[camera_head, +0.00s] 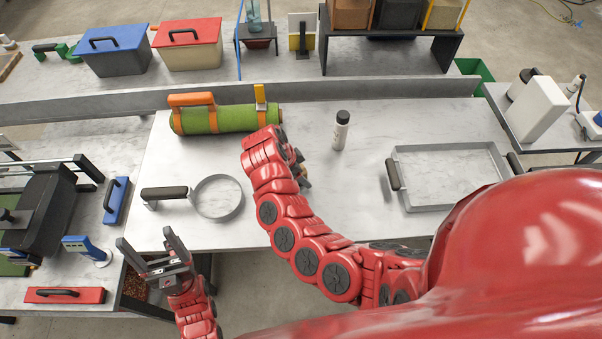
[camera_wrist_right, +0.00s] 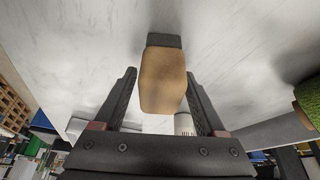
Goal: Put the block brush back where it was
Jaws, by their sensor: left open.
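The block brush (camera_wrist_right: 163,85) is a tan wooden block with a dark end, seen in the right wrist view between the fingers of my right gripper (camera_wrist_right: 161,75). The gripper looks shut on it, over the pale tabletop. My left gripper (camera_head: 148,240) is open and empty at the table's front left edge.
A ring with a handle (camera_head: 240,201) is left of my right arm. A bottle (camera_head: 341,131) and a metal tray (camera_head: 398,150) are to the right. Clear tabletop lies between them.

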